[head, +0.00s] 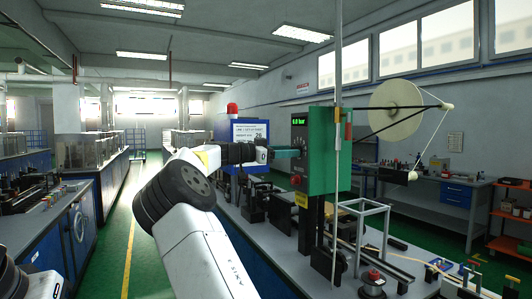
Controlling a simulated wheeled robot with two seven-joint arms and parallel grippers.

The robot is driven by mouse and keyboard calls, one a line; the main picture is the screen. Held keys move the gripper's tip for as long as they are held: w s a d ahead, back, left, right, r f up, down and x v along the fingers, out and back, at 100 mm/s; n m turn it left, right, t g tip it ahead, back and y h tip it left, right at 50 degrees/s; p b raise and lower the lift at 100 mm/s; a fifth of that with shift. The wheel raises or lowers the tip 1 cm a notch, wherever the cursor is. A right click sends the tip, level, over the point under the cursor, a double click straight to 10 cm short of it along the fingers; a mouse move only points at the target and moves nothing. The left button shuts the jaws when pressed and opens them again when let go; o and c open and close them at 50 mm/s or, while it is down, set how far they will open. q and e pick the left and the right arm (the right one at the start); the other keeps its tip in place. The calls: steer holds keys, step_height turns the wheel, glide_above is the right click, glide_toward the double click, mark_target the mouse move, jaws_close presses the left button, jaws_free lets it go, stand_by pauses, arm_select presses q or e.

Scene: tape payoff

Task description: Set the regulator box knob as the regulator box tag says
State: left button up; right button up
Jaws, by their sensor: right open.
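The green regulator box (322,150) stands upright right of the middle, with a small dark display (299,122) reading about 0.0 bar on its left-hand face. My right gripper (290,153) reaches in from the left, its teal fingers level with that face just below the display. It is open. My left gripper is out of view; only part of my left arm shows at lower left.
A white setup sheet (250,132) hangs on a blue cabinet (224,132) with a red beacon (232,109), behind my right gripper. A large pale reel (396,108) is right of the box. A thin upright post (338,110) and a grey frame (364,222) stand close by.

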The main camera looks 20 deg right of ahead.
steer(key=a, duration=0.8)
steer(key=shift+s, duration=0.1)
